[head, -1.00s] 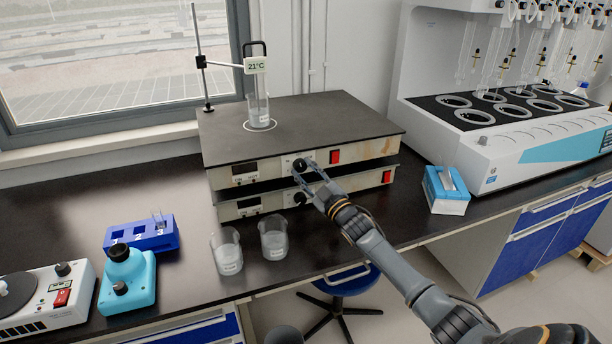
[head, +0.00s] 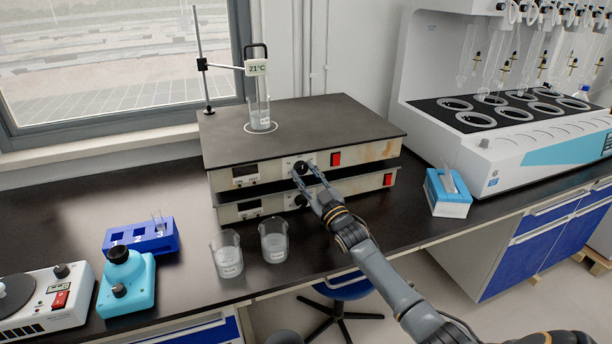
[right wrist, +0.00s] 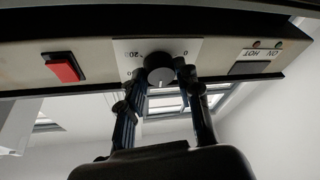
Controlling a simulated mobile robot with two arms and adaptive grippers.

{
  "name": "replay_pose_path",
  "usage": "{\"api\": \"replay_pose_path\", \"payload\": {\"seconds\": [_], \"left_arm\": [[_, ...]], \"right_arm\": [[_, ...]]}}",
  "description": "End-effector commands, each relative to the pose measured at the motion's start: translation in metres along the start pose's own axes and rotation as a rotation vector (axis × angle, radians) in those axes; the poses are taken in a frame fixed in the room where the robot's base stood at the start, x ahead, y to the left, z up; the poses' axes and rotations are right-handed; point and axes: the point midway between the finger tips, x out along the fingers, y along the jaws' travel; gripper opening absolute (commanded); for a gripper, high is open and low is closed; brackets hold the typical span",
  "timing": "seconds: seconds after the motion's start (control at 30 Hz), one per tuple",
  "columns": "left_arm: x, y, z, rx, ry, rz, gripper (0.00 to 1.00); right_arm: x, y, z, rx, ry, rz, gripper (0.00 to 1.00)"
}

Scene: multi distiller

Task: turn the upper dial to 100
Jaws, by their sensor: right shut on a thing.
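The upper hot plate (head: 300,128) is stacked on a lower one (head: 345,190). Its black round upper dial (head: 302,166) is on the front panel, left of a red switch (head: 336,159). My right gripper (head: 306,173) is at this dial, its fingers shut on it from either side. In the right wrist view the dial (right wrist: 158,66) sits between the fingertips (right wrist: 160,77), with a white mark on its face pointing down in that picture. Scale numbers beside it are partly legible. The lower dial (head: 300,201) is just below the gripper. My left gripper is not in view.
Two beakers (head: 227,254) (head: 273,242) stand in front of the plates. A beaker (head: 260,118) with a 21°C thermometer (head: 256,68) stands on top. A blue tissue box (head: 447,195) is at the right.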

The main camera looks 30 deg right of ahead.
Motion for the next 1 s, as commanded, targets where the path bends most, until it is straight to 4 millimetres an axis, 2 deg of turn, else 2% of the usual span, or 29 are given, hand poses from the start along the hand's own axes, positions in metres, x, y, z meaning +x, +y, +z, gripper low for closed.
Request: {"api": "replay_pose_path", "payload": {"seconds": [0.03,0.07,0.17,0.43,0.57,0.67,0.83,1.0], "left_arm": [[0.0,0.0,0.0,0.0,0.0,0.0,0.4],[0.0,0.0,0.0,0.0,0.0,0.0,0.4],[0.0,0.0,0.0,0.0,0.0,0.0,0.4],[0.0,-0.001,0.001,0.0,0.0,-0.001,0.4],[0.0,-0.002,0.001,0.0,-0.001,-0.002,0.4],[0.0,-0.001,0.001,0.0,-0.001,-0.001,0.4],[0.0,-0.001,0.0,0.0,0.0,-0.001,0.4],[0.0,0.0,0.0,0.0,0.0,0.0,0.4]], "right_arm": [[-0.001,-0.001,0.002,0.0,-0.004,-0.001,0.02],[-0.001,-0.001,0.002,0.0,-0.004,-0.001,0.38],[-0.001,-0.001,0.002,-0.001,-0.004,-0.001,0.56],[0.0,0.0,0.001,-0.001,-0.001,-0.001,0.56],[-0.006,-0.001,0.001,-0.001,-0.002,-0.002,0.56],[-0.019,-0.001,0.002,-0.001,-0.003,-0.003,0.56],[-0.055,-0.001,0.003,-0.001,-0.006,-0.003,0.56],[-0.092,0.003,-0.008,-0.001,-0.006,-0.003,0.56]]}}
